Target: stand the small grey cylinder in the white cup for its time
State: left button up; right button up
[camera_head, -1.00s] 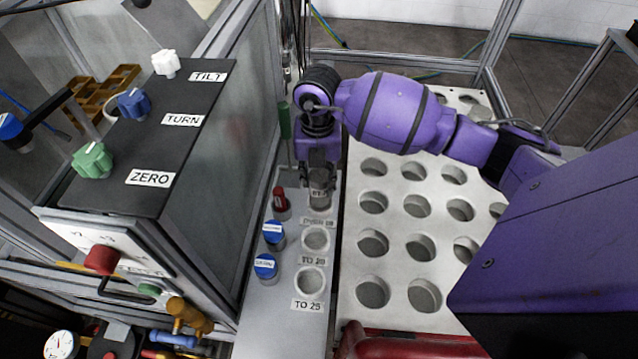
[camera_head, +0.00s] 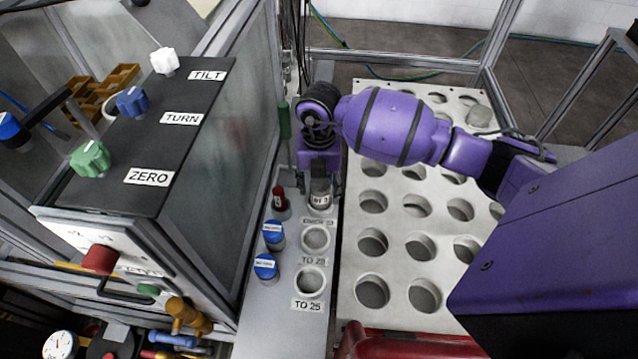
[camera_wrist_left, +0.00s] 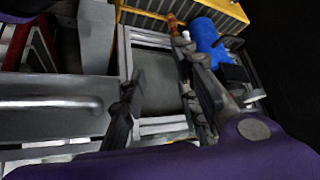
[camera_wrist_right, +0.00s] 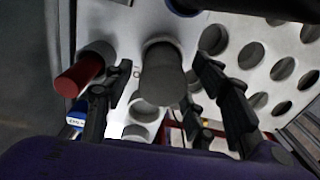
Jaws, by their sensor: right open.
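A small grey cylinder (camera_head: 321,187) stands upright at the far end of the row on the grey strip, with a white "BT 3" label at its front; it also shows in the right wrist view (camera_wrist_right: 160,82). Two white-rimmed round cups, one in the middle (camera_head: 316,238) and one nearer (camera_head: 311,281), are empty. My right gripper (camera_head: 318,168) is open, its fingers on either side of the cylinder with gaps visible in the right wrist view. My left gripper (camera_wrist_left: 165,105) is open and empty, away from the strip.
A red-topped piece (camera_head: 281,199) and two blue-capped pieces (camera_head: 273,233) stand left of the cups. A white plate with many holes (camera_head: 392,225) lies to the right, with another grey cylinder (camera_head: 479,115) on it. A black panel with knobs (camera_head: 165,90) stands left.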

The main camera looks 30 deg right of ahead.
notch_tip(320, 180, up, 12)
jog(key=shift+r+p, duration=0.15)
jog(key=shift+p, duration=0.15)
dwell(0.6)
